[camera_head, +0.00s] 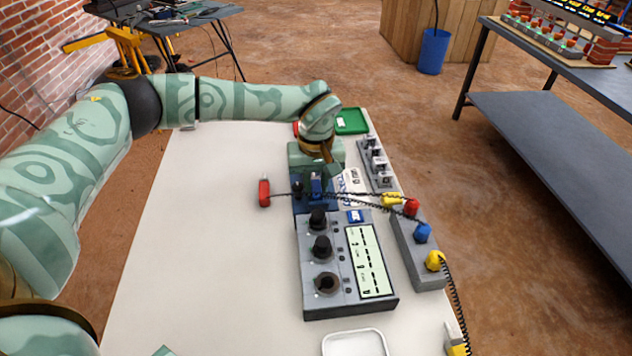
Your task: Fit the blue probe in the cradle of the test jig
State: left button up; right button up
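My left gripper (316,176) points down over the back end of the grey test box. Its fingertips are largely hidden by its own body, so I cannot see whether they are open or shut. A small upright blue piece (316,187), which looks like the blue probe, is right under it. Whether the gripper holds this piece, or it sits in a cradle, I cannot tell. A dark blue block (302,206), perhaps the test jig, lies around it at the box's back end. Dark coiled leads run from there to the right. My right gripper is not in view.
A red probe (264,193) stands left of the jig. The grey box (334,293) has black knobs and a display. Right of it a grey strip (405,246) carries red, blue and yellow plugs. A white tray (355,343) is in front. The table's left half is clear.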

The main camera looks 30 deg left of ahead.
pick_arm(q)
jog(key=o, duration=0.5)
jog(key=shift+s+d, duration=0.1)
jog(key=shift+d, duration=0.1)
jog(key=shift+a, duration=0.2)
jog(key=c, duration=0.3)
jog(key=shift+a, duration=0.1)
